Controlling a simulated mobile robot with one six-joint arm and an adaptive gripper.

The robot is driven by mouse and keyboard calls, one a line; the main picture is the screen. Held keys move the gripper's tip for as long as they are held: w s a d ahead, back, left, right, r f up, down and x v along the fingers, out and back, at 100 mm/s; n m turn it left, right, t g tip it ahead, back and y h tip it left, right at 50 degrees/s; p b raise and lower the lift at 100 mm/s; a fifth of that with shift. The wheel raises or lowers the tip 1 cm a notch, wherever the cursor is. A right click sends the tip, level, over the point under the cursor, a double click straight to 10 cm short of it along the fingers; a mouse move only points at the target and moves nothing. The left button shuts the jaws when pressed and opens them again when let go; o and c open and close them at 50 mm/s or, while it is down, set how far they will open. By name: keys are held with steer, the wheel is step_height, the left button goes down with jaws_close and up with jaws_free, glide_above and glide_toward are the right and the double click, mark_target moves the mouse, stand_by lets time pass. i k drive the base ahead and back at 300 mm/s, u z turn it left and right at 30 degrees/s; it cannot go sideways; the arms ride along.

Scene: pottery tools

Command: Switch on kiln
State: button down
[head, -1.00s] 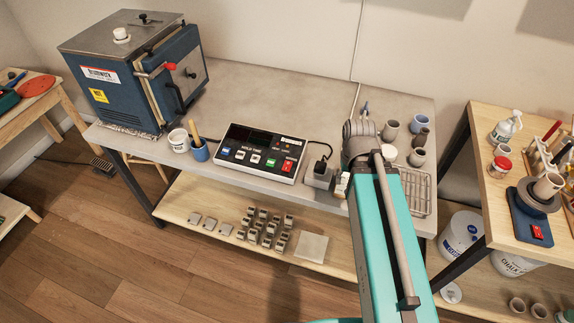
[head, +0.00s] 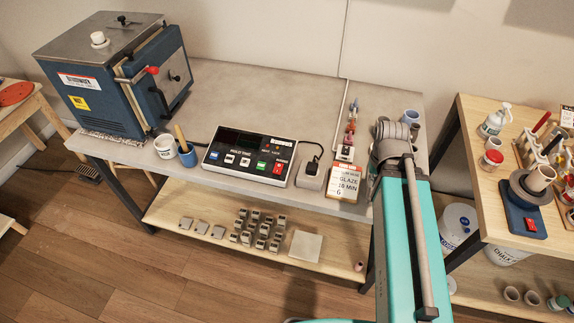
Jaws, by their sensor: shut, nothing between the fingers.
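The blue kiln (head: 85,92) stands at the left end of the grey bench. Its door (head: 160,75) has a black handle and a red-knobbed lever (head: 152,70); a pale strip shows between door and body. I cannot read the switch's position. My teal arm and grey wrist are right of the box, over the bench's right end. The wrist hides my gripper.
A plug sits in a grey socket block (head: 311,177) beside the box. A glaze card (head: 348,182) and small coloured items stand between it and my wrist. A white tub (head: 165,147) and a blue cup (head: 187,156) stand left of the box. The bench behind is clear.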

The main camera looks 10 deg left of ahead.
mark_target(278, 169)
steer(key=z, duration=1.8)
steer(key=k, duration=0.65)
steer(key=u, duration=1.6)
